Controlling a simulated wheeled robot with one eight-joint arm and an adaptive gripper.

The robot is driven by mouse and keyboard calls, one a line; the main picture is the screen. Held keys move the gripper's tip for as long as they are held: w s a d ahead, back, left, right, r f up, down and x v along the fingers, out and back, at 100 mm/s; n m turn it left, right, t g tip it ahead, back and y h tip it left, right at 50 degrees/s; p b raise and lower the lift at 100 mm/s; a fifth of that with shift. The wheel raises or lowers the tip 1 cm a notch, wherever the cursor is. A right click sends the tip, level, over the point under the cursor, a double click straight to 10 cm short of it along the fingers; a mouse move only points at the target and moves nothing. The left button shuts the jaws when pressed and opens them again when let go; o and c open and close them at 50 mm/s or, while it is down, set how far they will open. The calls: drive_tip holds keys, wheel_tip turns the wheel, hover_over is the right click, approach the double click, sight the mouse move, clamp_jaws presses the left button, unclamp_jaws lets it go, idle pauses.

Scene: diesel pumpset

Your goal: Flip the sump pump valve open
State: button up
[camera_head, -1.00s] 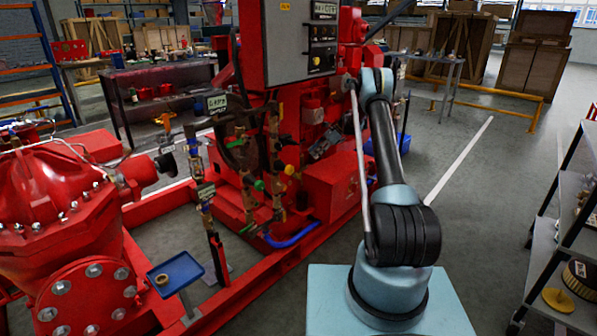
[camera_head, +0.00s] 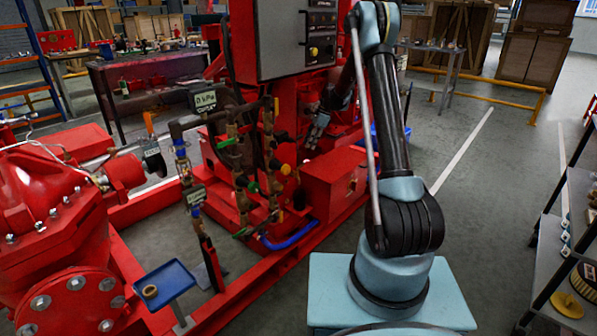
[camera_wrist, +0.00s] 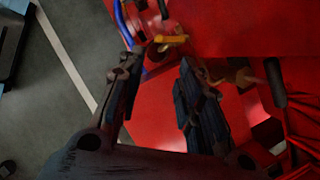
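My gripper (camera_head: 320,128) is in front of the red pumpset, right of the brass pipework. In the wrist view its two dark fingers (camera_wrist: 155,88) are apart with nothing between them. A yellow lever handle (camera_wrist: 172,40) lies beyond the fingertips, near a red fitting and a blue pipe, not touched. In the head view several valves sit on the brass pipework (camera_head: 240,150), with green handles (camera_head: 253,188) and a yellow-orange knob (camera_head: 285,169). No readable label shows which valve is the sump pump valve.
A red box (camera_head: 330,185) stands below my gripper. A grey control panel (camera_head: 285,40) hangs above, close to my arm. A blue hose (camera_head: 290,237) runs along the red frame. A blue tray (camera_head: 165,283) stands front left. Open floor (camera_head: 470,200) lies to the right.

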drive_tip(key=x, duration=1.6)
drive_tip(key=shift+w, duration=0.1)
clamp_jaws()
